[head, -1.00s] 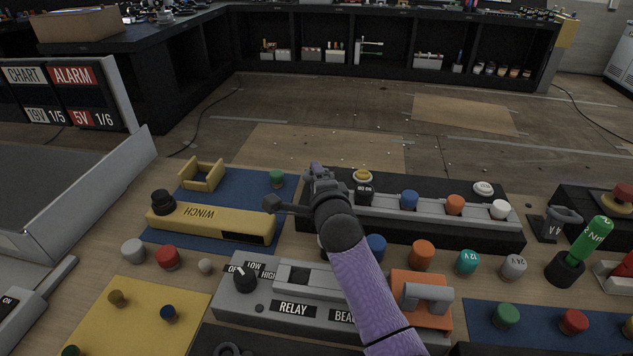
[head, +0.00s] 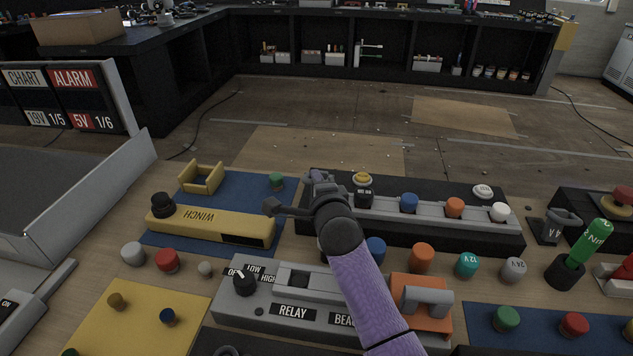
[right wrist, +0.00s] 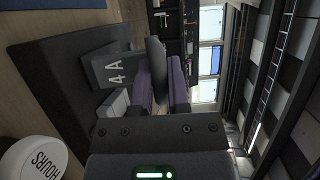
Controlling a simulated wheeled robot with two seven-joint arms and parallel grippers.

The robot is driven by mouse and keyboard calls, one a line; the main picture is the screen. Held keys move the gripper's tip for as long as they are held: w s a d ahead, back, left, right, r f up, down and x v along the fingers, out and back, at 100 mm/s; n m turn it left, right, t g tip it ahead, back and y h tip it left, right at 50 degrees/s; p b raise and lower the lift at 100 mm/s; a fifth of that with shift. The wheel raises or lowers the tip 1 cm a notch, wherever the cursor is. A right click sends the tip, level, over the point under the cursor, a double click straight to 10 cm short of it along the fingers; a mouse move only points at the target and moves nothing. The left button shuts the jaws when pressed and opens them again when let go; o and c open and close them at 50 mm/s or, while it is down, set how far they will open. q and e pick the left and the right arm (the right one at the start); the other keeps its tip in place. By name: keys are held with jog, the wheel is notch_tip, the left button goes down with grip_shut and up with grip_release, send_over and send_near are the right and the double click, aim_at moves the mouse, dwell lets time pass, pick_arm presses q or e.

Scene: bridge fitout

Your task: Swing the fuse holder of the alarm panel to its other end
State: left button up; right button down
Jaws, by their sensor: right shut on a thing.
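The alarm panel is the long black panel (head: 430,236) in front of my right arm in the head view. My right gripper (head: 316,178) is at its left end and hides most of the fuse holder there. In the right wrist view the fuse holder shows as a dark grey block marked "4 A" (right wrist: 112,68) on a black base, with an upright dark grey flap. The purple fingers of my right gripper (right wrist: 160,88) are shut on that flap, one on each side. The flap's foot is hidden. My left gripper is not in view.
A yellow button (head: 362,179) and a dark switch (head: 364,196) stand close right of the gripper. The yellow winch unit (head: 210,222) is to the left, the grey relay panel (head: 290,310) below the arm. A white "HOURS" button (right wrist: 32,158) is near the wrist.

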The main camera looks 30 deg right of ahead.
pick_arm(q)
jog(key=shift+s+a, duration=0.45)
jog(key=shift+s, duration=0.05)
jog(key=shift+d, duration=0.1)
